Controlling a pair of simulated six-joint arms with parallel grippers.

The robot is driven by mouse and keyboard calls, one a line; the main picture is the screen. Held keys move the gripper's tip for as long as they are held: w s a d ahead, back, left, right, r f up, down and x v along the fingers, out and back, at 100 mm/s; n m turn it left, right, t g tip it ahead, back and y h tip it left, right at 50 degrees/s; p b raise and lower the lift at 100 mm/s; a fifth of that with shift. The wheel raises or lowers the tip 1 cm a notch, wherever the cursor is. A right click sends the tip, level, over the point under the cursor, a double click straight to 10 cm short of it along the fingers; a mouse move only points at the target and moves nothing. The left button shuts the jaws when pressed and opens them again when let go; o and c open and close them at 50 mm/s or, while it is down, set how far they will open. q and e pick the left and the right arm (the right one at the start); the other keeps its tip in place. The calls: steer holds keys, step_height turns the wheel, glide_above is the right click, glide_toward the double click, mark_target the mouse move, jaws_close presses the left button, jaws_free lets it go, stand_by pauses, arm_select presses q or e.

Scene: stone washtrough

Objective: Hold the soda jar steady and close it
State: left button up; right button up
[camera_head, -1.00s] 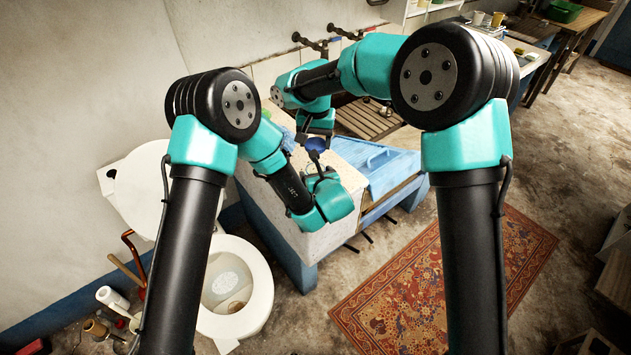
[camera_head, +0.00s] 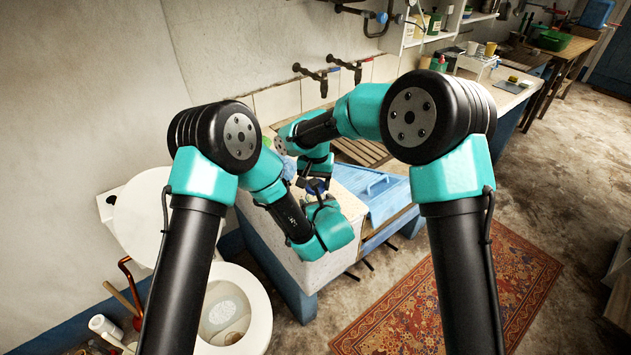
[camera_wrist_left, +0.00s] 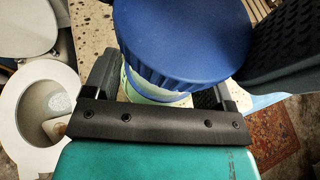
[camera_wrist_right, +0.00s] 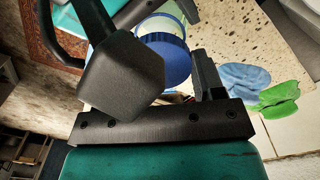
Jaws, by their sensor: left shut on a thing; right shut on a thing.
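The soda jar (camera_wrist_left: 150,88) is pale and see-through, in the left wrist view under a ribbed blue lid (camera_wrist_left: 175,45). My left gripper (camera_wrist_left: 165,97) is shut around the jar body, below the lid. The lid also shows between the fingers of my right gripper (camera_wrist_right: 175,75), as a blue round (camera_wrist_right: 168,60) in the right wrist view. My right gripper is shut on the lid from above. In the head view both grippers meet over the trough and mostly hide jar and lid. I cannot tell whether the lid sits fully on the rim.
The speckled stone trough (camera_head: 325,266) lies below the grippers, with a blue board (camera_head: 384,195) on its right. A blue cloth-like item (camera_wrist_right: 243,80) and a green one (camera_wrist_right: 278,97) lie nearby. Taps (camera_head: 340,72) are behind; a toilet (camera_head: 255,292) stands left.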

steer(key=shift+f, duration=0.9)
steer(key=shift+f, duration=0.55)
stand_by(0.5)
arm_select(q)
steer(key=c, duration=0.4)
arm_select(e)
steer(key=o, duration=0.4)
arm_select(q)
steer(key=shift+c, duration=0.3)
arm_select(e)
steer(key=o, duration=0.5)
steer(key=shift+r, duration=2.25)
steer(key=shift+c, duration=0.5)
